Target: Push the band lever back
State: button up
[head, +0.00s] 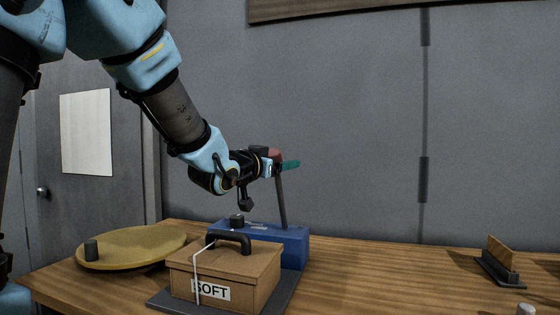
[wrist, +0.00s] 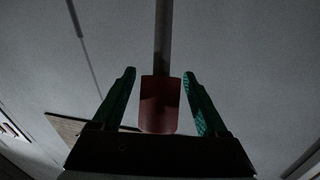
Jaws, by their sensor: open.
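The band lever is a grey bar (head: 281,205) rising from a blue housing (head: 295,248) on the table, leaning slightly left. Its red handle (head: 272,154) is at the top, partly hidden behind my gripper. In the wrist view, the red handle (wrist: 160,104) sits between the two green fingers, and the grey bar (wrist: 162,40) runs up from it. My gripper (wrist: 160,95) is open, with a gap showing on each side of the handle. In the head view, one green finger of my gripper (head: 289,163) shows beside the lever's top.
A cardboard box marked SOFT (head: 225,275), with a dark handle and a white band, stands on a dark plate (head: 165,300) in front of the housing. A round yellow disc (head: 150,243) lies to the left. A small rack (head: 500,262) stands at right; the table between is clear.

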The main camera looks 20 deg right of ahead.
grip_shut()
dwell(0.7)
dwell(0.8)
